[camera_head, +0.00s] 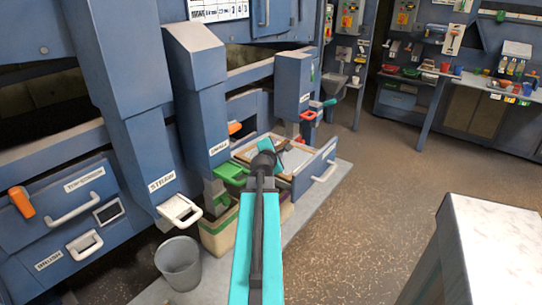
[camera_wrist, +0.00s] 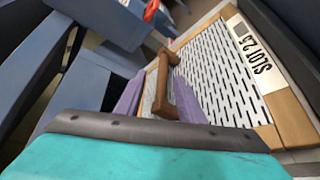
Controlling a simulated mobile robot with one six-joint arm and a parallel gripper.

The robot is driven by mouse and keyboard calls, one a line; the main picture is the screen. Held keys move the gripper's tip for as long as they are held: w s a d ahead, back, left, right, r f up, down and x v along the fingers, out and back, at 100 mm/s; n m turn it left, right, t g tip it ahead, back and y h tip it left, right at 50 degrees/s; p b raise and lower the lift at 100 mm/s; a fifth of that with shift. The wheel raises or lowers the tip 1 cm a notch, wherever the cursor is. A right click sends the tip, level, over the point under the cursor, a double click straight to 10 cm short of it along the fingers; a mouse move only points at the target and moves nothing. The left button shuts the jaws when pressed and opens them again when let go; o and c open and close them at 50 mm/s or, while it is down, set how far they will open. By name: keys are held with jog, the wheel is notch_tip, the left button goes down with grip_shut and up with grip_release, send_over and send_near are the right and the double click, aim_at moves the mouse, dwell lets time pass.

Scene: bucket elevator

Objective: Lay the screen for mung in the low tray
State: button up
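A wood-framed slotted metal screen labelled "SLOT 2.5" (camera_wrist: 222,75) fills the right of the wrist view. It has a brown wooden handle (camera_wrist: 164,88). My gripper (camera_wrist: 158,74) has its two purple fingers apart, one on each side of the handle, with a gap showing on the left. In the head view, my gripper's teal body (camera_head: 267,155) is over an open drawer (camera_head: 318,172) holding framed screens (camera_head: 294,157). My arm hides part of the drawer and the fingers. I cannot tell which part of the machine is the low tray.
A green handle (camera_head: 231,174) sticks out left of the drawer, with bins below it. A grey bucket (camera_head: 179,264) stands on the floor at left. A red handle (camera_head: 308,116) is beyond the drawer. A pale-topped table (camera_head: 490,240) is at right, with open floor between.

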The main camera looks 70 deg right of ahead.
jog(key=v, duration=0.4)
jog(key=shift+a, duration=0.15)
jog(key=shift+d+f+b, duration=0.15)
jog(key=shift+d+b, duration=0.05)
jog(key=shift+b, duration=1.05)
jog(key=b, duration=0.4)
jog(key=shift+s+a+r, duration=0.1)
jog(key=shift+a+r, duration=0.15)
jog(key=b+v, duration=0.2)
jog(key=b, duration=0.6)
jog(key=shift+f, duration=0.2)
jog(key=b+v, duration=0.3)
jog(key=b, duration=0.3)
jog(key=shift+a+b, duration=0.2)
jog(key=shift+b, duration=0.2)
jog(key=shift+b+v, duration=1.05)
jog(key=shift+b, duration=0.05)
jog(key=shift+r, duration=0.25)
jog(key=shift+s+r, duration=0.1)
jog(key=shift+r, duration=0.05)
